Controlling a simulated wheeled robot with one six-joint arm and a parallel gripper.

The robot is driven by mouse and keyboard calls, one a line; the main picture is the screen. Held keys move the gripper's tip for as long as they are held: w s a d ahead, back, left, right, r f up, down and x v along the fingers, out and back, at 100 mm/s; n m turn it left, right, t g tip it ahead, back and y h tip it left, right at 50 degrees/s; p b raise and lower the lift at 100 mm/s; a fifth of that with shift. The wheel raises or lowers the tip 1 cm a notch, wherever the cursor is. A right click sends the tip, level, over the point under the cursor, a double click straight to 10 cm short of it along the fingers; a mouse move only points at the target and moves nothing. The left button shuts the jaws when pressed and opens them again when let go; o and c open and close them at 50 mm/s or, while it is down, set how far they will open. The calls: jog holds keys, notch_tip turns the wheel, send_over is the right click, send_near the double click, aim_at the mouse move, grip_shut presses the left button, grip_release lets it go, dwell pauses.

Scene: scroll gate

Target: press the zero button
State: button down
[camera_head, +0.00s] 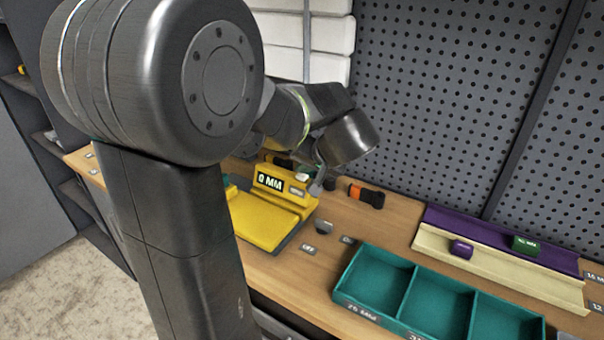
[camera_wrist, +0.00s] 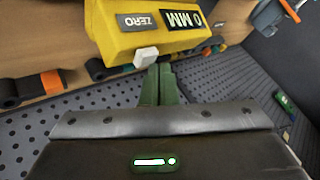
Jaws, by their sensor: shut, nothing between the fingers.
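The yellow gauge (camera_head: 268,208) stands on the wooden bench, with a display reading "0 MM" (camera_head: 269,182) and a smaller label beside it. In the wrist view the gauge (camera_wrist: 120,40) appears upside down, and the label reads "ZERO" (camera_wrist: 137,21). A small white button (camera_wrist: 146,56) sits at the gauge's edge next to that label; it also shows on top in the head view (camera_head: 303,177). My gripper (camera_wrist: 158,72) is shut and empty, its fingertips right at the button. I cannot tell whether they touch it.
A teal tray with compartments (camera_head: 376,250) stands at the front right. Behind it a cream and purple rack (camera_head: 500,262) holds a purple block (camera_head: 461,249) and a green block (camera_head: 525,245). An orange-and-black strap-like item (camera_head: 367,195) lies near the gauge. A perforated panel (camera_head: 440,90) closes the back.

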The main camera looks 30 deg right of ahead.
aim_at(304, 178)
jog(key=shift+r, duration=0.45)
jog(key=shift+r+p, duration=1.65)
jog(key=shift+r, duration=0.9)
jog(key=shift+a, duration=0.1)
